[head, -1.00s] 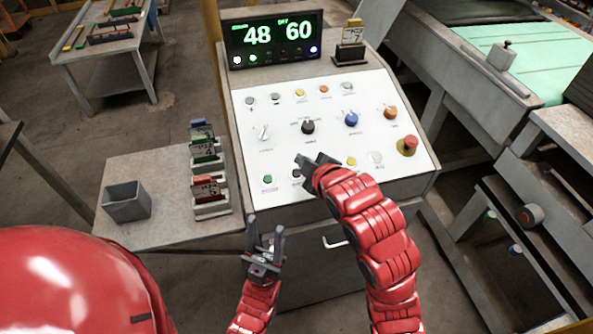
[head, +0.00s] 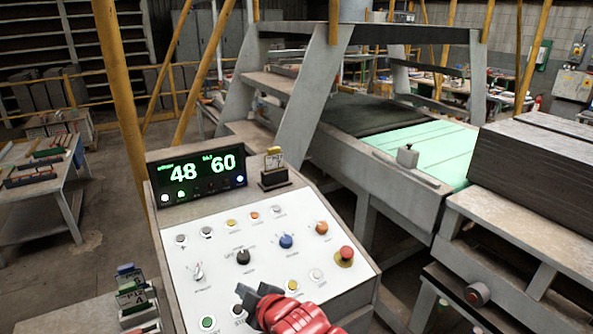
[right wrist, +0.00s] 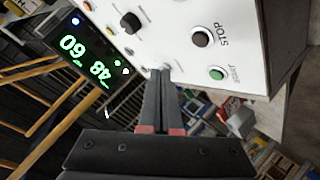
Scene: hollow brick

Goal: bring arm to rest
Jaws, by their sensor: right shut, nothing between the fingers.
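My right arm comes in from the bottom of the head view. My right gripper (head: 250,298) is over the lower left part of the white control panel (head: 215,275). In the right wrist view its two fingers (right wrist: 166,75) are shut together with nothing between them. Their tips are in front of the panel, near the black STOP button (right wrist: 202,37) and the green START button (right wrist: 217,73). I cannot tell whether they touch the panel. My left gripper is out of view in the head view.
The panel carries a blue knob (head: 286,241), a black knob (head: 243,257) and a red mushroom button (head: 346,253). A display (head: 195,173) reads 48 and 60. A conveyor (head: 420,150) stands behind to the right. Card holders (head: 135,292) stand at lower left.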

